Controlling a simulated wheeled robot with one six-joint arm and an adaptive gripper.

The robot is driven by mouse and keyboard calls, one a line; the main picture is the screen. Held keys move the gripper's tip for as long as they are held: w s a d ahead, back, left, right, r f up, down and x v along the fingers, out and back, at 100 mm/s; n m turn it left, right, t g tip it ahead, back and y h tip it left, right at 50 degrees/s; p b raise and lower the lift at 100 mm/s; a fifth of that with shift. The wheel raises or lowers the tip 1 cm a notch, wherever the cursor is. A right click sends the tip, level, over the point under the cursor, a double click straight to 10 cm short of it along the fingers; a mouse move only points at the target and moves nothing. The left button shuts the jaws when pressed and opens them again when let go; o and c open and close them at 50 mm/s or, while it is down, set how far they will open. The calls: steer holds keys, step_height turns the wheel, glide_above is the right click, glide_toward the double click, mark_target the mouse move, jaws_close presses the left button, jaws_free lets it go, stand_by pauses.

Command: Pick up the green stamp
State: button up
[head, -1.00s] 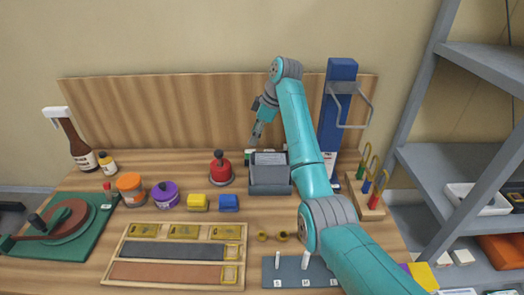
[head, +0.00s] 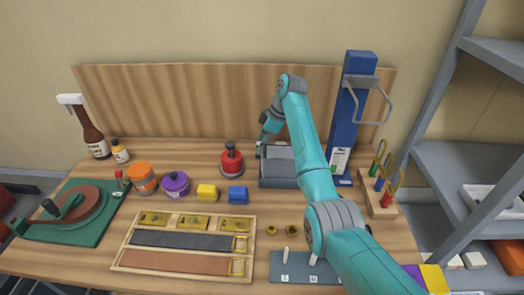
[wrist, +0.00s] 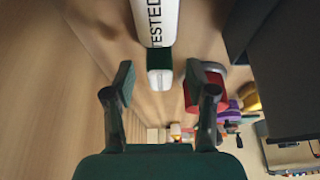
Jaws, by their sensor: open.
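The green stamp (wrist: 159,58) shows in the wrist view as a white body lettered "TESTED", a dark green band and a pale end. In the picture it lies between the two fingertips of my gripper (wrist: 159,82), with visible space on both sides. My gripper is open and holds nothing. In the head view my gripper (head: 262,147) is low at the back of the table, just left of the grey box. There it largely hides the stamp. I cannot tell exactly how deep the stamp sits between the fingers.
The grey box (head: 277,180) stands close on the right, and it fills the right of the wrist view (wrist: 290,70). The wooden backboard (head: 180,105) is behind. A blue post (head: 349,110) stands right of my arm.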

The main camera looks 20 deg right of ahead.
mark_target(259, 142)
steer(key=x, duration=0.2)
steer(key=shift+a+f, duration=0.1)
steer(key=shift+f, duration=0.15)
jaws_close()
step_height(259, 142, up, 10)
steer(key=shift+r, duration=0.1)
stand_by(0.4)
